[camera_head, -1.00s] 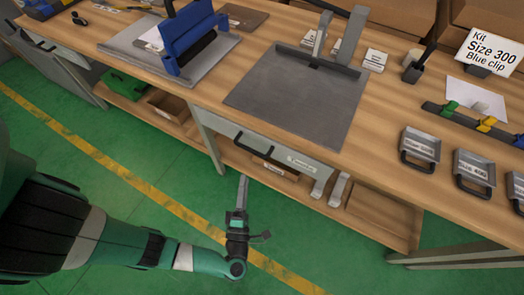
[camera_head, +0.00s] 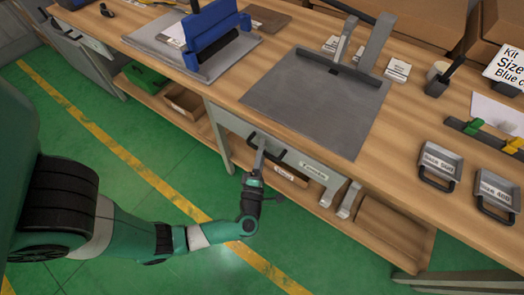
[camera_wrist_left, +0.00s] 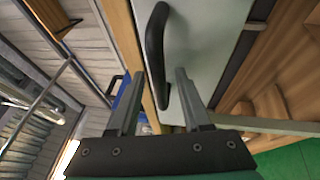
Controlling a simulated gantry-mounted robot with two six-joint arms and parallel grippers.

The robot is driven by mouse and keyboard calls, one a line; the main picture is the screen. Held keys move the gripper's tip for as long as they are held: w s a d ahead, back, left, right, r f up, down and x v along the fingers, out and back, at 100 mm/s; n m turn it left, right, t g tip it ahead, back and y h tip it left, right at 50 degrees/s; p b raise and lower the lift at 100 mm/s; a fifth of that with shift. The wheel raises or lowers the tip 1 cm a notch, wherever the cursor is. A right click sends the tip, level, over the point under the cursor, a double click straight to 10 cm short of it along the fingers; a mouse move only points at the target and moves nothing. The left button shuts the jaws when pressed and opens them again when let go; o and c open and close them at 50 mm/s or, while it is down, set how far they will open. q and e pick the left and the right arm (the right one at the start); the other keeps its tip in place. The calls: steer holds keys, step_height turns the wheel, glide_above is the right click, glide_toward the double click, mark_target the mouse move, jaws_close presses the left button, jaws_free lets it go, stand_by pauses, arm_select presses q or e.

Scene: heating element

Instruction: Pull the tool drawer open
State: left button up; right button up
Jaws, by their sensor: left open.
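The tool drawer (camera_head: 290,164) is set under the bench top, with a pale front and a small label. Its front looks flush with the bench. A dark bar handle (camera_head: 283,157) is fixed to it. My left gripper (camera_head: 261,150) is at the handle's left part, its fingers overlapping it in the head view. In the left wrist view the handle (camera_wrist_left: 154,38) curves down between the two open fingers of the gripper (camera_wrist_left: 158,76), with space on both sides. The drawer front (camera_wrist_left: 205,40) lies behind it. I cannot tell whether either finger touches the handle. My right gripper is out of view.
A grey mat (camera_head: 320,105) lies on the wooden bench above the drawer. A blue fixture (camera_head: 213,42) stands left of it. Grey trays with handles (camera_head: 441,162) sit at the right. A lower shelf (camera_head: 325,213) runs below the drawer. Green floor in front is clear.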

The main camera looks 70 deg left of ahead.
arm_select(q)
jaws_close()
stand_by(1.4)
